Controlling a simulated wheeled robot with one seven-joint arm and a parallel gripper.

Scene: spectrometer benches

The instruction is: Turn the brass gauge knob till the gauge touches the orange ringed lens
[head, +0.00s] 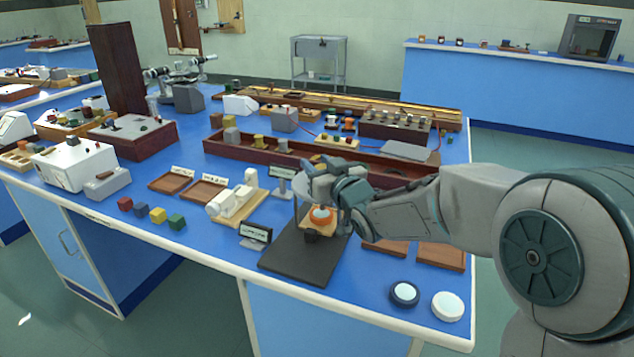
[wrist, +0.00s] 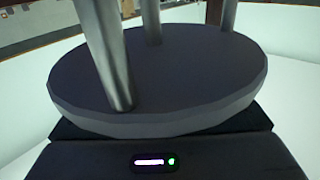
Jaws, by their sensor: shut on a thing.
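The orange ringed lens (head: 321,215) sits with its pale face up on a small wooden holder above a black base plate (head: 292,262), near the bench's front edge. My gripper (head: 322,182) is at the top of this gauge stand, just above and behind the lens. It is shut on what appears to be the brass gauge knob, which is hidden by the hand. The gauge tip is also hidden, so I cannot tell whether it touches the lens. In the wrist view a dark round plate (wrist: 190,85) with metal rods fills the picture; neither fingertips nor knob show clearly.
A small display (head: 255,234) stands left of the base plate, another sign (head: 283,172) behind it. Two round lenses, dark-ringed (head: 404,293) and white-ringed (head: 447,305), lie front right. Wooden trays (head: 441,256) lie under my arm. A long dark-red rail box (head: 300,156) runs behind.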

